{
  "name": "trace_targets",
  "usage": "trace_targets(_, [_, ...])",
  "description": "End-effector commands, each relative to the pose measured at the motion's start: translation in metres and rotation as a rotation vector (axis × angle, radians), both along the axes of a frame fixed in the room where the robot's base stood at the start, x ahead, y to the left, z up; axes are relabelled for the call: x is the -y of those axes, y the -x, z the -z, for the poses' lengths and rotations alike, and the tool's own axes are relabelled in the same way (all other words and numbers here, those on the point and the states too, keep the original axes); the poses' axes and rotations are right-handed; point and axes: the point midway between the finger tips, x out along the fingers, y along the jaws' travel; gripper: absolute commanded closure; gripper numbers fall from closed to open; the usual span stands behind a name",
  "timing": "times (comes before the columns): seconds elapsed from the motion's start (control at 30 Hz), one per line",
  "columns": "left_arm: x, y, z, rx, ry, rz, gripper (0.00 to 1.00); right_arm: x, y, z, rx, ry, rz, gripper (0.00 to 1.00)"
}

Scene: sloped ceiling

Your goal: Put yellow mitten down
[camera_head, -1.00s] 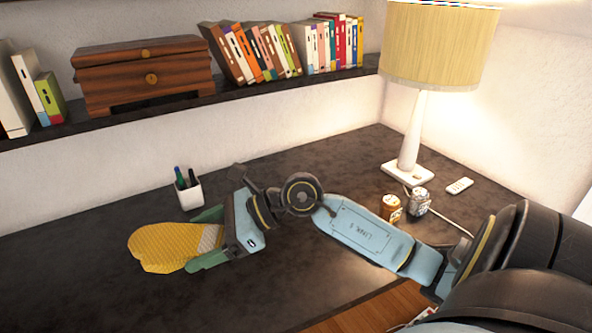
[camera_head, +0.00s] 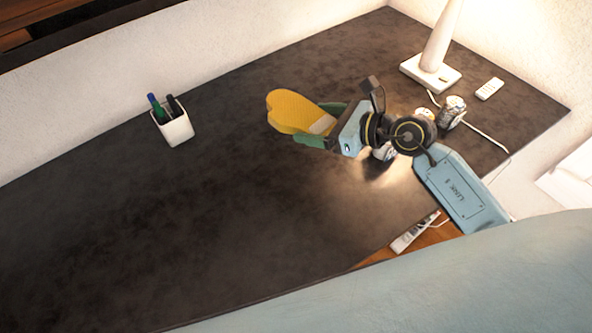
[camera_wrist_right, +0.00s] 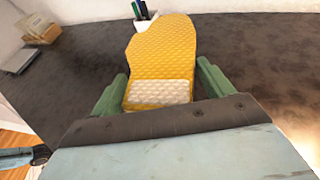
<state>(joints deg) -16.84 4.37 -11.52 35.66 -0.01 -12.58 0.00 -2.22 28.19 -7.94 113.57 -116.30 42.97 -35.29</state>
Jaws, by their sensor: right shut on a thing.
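The yellow mitten (camera_head: 296,111) is quilted with a pale cuff. My right gripper (camera_head: 327,124) is shut on the cuff end, and the mitten points left from the jaws over the dark desk (camera_head: 220,220). In the right wrist view the mitten (camera_wrist_right: 160,55) stretches away from me, with the green fingers of the gripper (camera_wrist_right: 160,90) on both sides of its cuff. I cannot tell how high it is above the desk. My left gripper is not in view.
A white pen cup (camera_head: 174,128) stands left of the mitten. A lamp (camera_head: 432,70), a remote (camera_head: 489,88) and a can (camera_head: 452,112) are at the right, with other items partly behind my wrist. The left and front desk is clear.

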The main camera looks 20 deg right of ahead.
Motion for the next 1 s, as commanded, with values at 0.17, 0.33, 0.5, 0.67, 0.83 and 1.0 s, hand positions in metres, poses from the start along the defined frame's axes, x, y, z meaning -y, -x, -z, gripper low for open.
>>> trace_targets(0.17, [-0.001,0.015,0.015,-0.023,-0.002,0.001,0.64,-0.018,0.003,0.075,-0.004,0.002,0.116,0.43])
trace_targets(0.33, [-0.001,0.016,0.022,-0.025,-0.003,0.001,0.64,-0.026,0.006,0.107,0.004,0.016,0.153,0.43])
trace_targets(0.5, [-0.002,0.009,0.036,-0.015,-0.003,0.001,0.64,-0.026,0.006,0.142,0.004,0.021,0.155,0.43])
trace_targets(0.67, [-0.002,0.002,0.045,-0.002,-0.003,0.001,0.64,-0.026,0.006,0.162,0.006,0.019,0.156,0.43])
trace_targets(0.83, [-0.003,0.001,0.051,-0.001,-0.003,0.001,0.64,-0.026,0.006,0.174,0.005,0.019,0.156,0.43])
trace_targets(1.0, [-0.003,0.002,0.066,-0.002,-0.005,0.001,0.64,-0.026,0.006,0.199,0.005,0.019,0.155,0.43])
